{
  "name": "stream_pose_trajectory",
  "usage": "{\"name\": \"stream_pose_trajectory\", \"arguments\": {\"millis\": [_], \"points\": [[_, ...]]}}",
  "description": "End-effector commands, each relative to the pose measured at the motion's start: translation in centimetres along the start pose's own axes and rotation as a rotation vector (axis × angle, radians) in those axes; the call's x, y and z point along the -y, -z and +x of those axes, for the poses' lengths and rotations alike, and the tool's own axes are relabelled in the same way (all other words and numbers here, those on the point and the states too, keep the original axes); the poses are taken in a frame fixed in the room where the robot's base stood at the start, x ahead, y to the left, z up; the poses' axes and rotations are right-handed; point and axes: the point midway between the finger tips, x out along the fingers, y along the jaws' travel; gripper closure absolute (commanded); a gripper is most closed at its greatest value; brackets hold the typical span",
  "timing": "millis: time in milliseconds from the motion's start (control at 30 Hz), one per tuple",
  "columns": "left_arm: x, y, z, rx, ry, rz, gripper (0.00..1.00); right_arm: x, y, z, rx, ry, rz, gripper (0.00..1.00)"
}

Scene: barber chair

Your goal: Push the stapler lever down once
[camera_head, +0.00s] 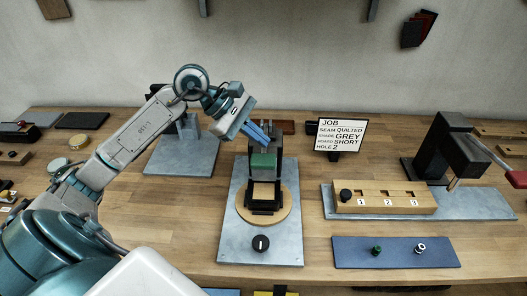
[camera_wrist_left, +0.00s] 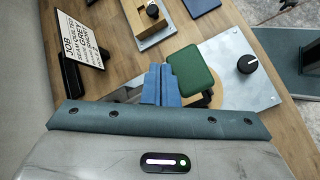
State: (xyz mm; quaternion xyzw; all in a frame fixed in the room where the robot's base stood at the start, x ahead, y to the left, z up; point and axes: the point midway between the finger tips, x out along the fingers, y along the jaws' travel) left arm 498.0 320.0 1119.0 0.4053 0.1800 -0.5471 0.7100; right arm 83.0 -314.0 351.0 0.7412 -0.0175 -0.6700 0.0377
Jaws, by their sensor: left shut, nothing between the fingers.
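The green pad also shows in the left wrist view (camera_wrist_left: 192,75). My right gripper is not in view.
The device sits on a grey plate (camera_head: 235,235) with a round wooden disc and black knob (camera_head: 261,244). Right of it are a JOB sign (camera_head: 341,135), a numbered wooden block (camera_head: 390,203), a black machine (camera_head: 450,150) and a blue mat (camera_head: 395,258).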

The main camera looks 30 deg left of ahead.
Motion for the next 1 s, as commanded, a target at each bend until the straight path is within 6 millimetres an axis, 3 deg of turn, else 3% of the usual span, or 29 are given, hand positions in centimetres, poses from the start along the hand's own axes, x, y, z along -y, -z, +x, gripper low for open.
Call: {"name": "stream_pose_trajectory", "arguments": {"millis": [1000], "points": [[0.00,0.00,0.01,0.000,0.000,0.000,1.00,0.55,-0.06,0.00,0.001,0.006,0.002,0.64]]}}
